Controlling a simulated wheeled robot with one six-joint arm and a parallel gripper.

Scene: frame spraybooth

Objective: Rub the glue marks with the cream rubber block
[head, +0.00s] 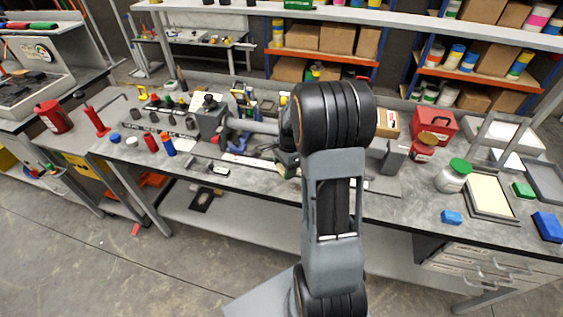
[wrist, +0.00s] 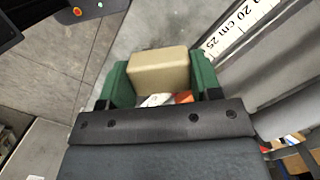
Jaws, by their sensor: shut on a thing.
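The cream rubber block (wrist: 159,69) is between the green fingers of my gripper (wrist: 160,80) in the wrist view. The fingers press on its left and right sides, and its blunt front end sticks out past them. I cannot make out any glue marks in either view. A grey surface shows beyond the block in the wrist view; I cannot tell whether the block touches anything.
A white ruler (wrist: 238,25) lies right of the block. The grey workbench (head: 265,182) is crowded at left with a vise (head: 211,120), a red bottle (head: 151,143) and a blue bottle (head: 168,146). At right stand a green-lidded jar (head: 453,178) and a framed panel (head: 488,195).

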